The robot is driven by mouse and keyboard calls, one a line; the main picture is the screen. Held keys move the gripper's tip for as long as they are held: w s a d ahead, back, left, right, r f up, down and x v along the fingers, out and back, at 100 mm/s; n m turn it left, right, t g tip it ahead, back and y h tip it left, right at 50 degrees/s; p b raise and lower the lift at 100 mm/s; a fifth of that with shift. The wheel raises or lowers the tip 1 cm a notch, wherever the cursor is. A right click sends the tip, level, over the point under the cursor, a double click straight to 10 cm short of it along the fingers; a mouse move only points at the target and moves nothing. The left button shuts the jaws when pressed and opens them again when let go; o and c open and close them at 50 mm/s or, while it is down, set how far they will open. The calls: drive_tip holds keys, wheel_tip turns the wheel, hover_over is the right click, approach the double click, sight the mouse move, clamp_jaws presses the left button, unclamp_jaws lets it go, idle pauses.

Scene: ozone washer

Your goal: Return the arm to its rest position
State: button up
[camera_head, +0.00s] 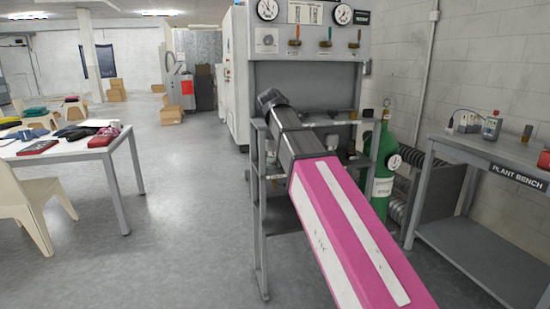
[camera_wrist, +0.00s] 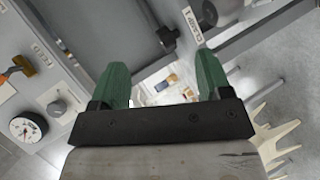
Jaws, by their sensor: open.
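My arm reaches forward and up from the lower right of the head view, with a pink link (camera_head: 350,230) and a dark joint end (camera_head: 270,100) in front of the grey shelf rack. My gripper's fingers are not visible in the head view. In the wrist view my gripper (camera_wrist: 160,62) shows two green fingers spread well apart, with nothing between them. The view past them is tilted.
A gauge panel (camera_head: 285,40) with several valves stands above the rack (camera_head: 259,220). A green cylinder (camera_head: 384,165) and the plant bench (camera_head: 480,150) are at right. A table (camera_head: 75,153) and chair (camera_head: 30,205) are at left. Open floor (camera_head: 190,220) lies between.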

drive_tip(key=s+d+f+m+g, duration=0.2)
drive_tip(key=s+d+f, duration=0.15)
drive_tip(key=f, duration=0.75)
drive_tip(key=s+d+f+m+g, duration=0.2)
drive_tip(key=d+f+g, duration=0.15)
drive_tip(key=f, duration=0.65)
drive_tip(key=s+d+f+m+g, duration=0.2)
drive_tip(key=s+d+f, duration=0.15)
drive_tip(key=f, duration=0.75)
drive_tip(key=s+d+f+m+g+y, duration=0.1)
drive_tip(key=s+d+f+m+g, duration=0.2)
drive_tip(key=s+f, duration=0.6)
drive_tip(key=s+d+f+m+g+y, duration=0.1)
drive_tip(key=s+d+f+m+g, duration=0.2)
drive_tip(key=s+f, duration=0.6)
wheel_tip(320, 180, down, 4)
drive_tip(key=shift+s+d+r+m+y, duration=0.15)
drive_tip(key=shift+s+d+m+y, duration=0.2)
drive_tip(key=shift+m, duration=0.35)
